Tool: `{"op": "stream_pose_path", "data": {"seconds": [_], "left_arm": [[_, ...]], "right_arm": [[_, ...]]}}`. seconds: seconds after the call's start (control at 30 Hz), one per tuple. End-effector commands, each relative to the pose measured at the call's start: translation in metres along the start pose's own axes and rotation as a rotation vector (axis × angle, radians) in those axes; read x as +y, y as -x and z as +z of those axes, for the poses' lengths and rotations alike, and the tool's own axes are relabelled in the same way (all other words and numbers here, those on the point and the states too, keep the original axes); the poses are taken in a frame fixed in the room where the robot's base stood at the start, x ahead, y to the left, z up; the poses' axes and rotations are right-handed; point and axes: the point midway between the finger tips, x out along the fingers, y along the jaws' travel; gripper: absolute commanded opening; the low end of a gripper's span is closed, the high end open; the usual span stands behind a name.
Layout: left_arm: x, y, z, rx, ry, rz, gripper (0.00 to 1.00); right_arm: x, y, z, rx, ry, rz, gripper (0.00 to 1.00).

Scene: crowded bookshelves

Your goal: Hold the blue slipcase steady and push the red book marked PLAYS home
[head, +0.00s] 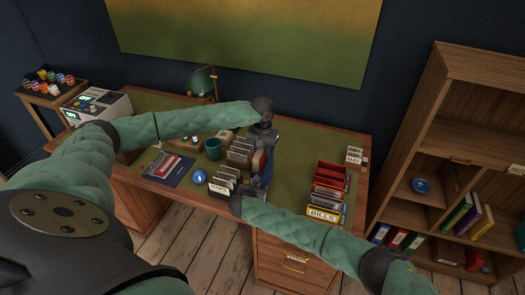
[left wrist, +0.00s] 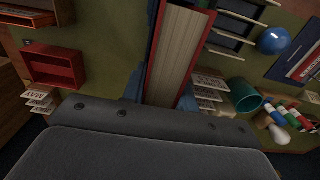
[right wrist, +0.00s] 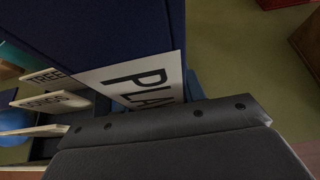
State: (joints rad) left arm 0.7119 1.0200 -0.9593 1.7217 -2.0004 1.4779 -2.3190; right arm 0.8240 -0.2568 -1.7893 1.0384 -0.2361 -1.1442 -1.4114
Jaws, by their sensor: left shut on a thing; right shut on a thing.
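The red book (left wrist: 172,55) shows its cream page block between red covers in the left wrist view. My left gripper (left wrist: 160,98) is shut on it. In the head view my left gripper (head: 266,138) reaches down from above. The dark blue slipcase (right wrist: 95,30) fills the upper left of the right wrist view, with a white label (right wrist: 135,80) whose visible letters read PLA. My right gripper (head: 247,197) is shut on the slipcase low at its near side. In the head view the red book (head: 257,161) shows beside the blue; how deep it sits is hidden.
White card dividers (head: 238,152) and more dividers (head: 222,186) stand just left. A blue ball (head: 199,177) and a teal cup (head: 213,148) lie further left. Red trays (head: 331,174) and a BILLS box (head: 323,213) stand to the right. Green desk top is clear between.

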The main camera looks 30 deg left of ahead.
Motion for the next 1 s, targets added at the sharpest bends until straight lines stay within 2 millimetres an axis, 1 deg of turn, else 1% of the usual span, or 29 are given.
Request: {"op": "stream_pose_path", "data": {"seconds": [0.63,0.67,0.7,0.77,1.0], "left_arm": [[0.0,-0.011,-0.001,0.001,0.001,0.0,0.0],[0.0,-0.01,-0.001,0.001,0.001,0.0,0.35],[0.0,-0.011,-0.001,0.001,0.001,0.0,0.43],[0.0,-0.011,-0.001,0.001,0.0,0.0,0.54],[0.0,-0.012,0.0,-0.001,0.0,-0.001,0.54]], "right_arm": [[0.0,0.0,0.0,0.0,0.0,0.0,0.24],[0.0,0.0,0.0,0.0,0.0,0.0,0.24],[0.0,0.0,0.0,0.0,0.0,0.0,0.23],[0.0,0.0,0.0,0.0,0.0,0.0,0.23],[0.0,0.0,0.0,0.0,0.0,0.0,0.23]]}}
